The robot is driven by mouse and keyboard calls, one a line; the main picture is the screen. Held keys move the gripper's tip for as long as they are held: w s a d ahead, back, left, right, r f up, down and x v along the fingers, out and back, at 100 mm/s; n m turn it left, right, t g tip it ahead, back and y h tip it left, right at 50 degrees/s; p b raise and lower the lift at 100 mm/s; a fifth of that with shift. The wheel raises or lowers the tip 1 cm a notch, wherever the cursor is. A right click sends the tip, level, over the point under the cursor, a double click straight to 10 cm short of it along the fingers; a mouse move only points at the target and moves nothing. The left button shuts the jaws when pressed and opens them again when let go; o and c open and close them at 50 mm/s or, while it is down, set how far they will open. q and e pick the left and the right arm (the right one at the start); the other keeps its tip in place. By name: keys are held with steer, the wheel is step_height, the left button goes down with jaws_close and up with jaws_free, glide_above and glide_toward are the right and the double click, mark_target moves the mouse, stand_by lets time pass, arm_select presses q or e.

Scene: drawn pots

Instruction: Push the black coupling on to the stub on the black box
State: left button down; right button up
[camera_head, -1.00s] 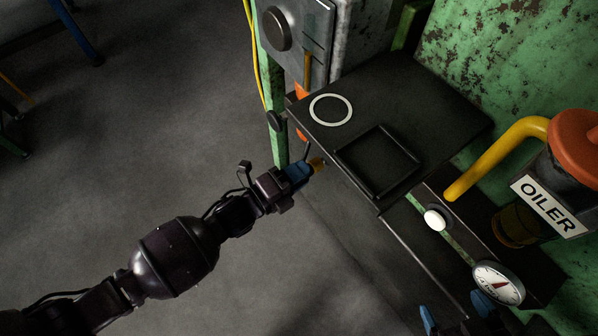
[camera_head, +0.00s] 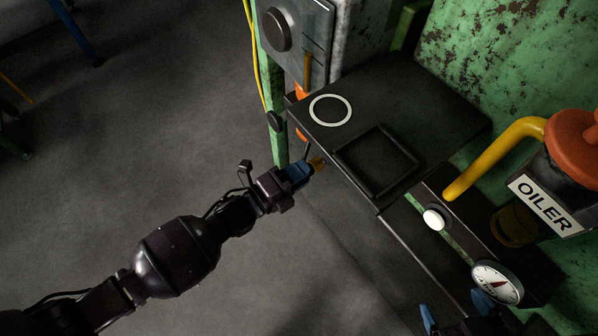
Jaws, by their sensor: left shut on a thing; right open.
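My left gripper (camera_head: 306,170), with blue fingers, is shut on a small brass-coloured piece (camera_head: 318,163) just off the near left edge of the black table. I cannot make out a black coupling, and cannot tell whether the held piece is part of it. A long black box (camera_head: 468,214) on the right carries a white round knob (camera_head: 434,219) and a dial gauge (camera_head: 497,283). I cannot tell for sure which part is the stub. My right gripper (camera_head: 456,309) is open at the bottom edge, its blue fingers apart below the gauge, partly cut off.
The black table (camera_head: 425,95) bears a white ring (camera_head: 331,110) and a square black tray (camera_head: 348,158). An oiler (camera_head: 553,205) with a yellow pipe (camera_head: 492,158) stands at right. A grey panel with a dark knob (camera_head: 277,29) is above left.

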arm_select(q)
steer(key=shift+w+d, duration=0.2)
steer(key=shift+d, duration=0.1)
steer(key=c, duration=0.7)
jaws_free()
steer(key=shift+c, duration=0.2)
arm_select(e)
steer(key=shift+f, duration=0.1)
arm_select(q)
steer(key=shift+s+a, duration=0.15)
steer(key=shift+a, duration=0.15)
steer(key=p+v, duration=0.2)
steer(key=v, duration=0.8)
arm_select(e)
steer(key=shift+s+d+f+m+g, duration=0.15)
steer(key=shift+s+f+m+g, duration=0.2)
steer(key=shift+s, duration=0.3)
arm_select(q)
steer(key=shift+s, duration=0.1)
arm_select(e)
steer(key=shift+r, duration=0.15)
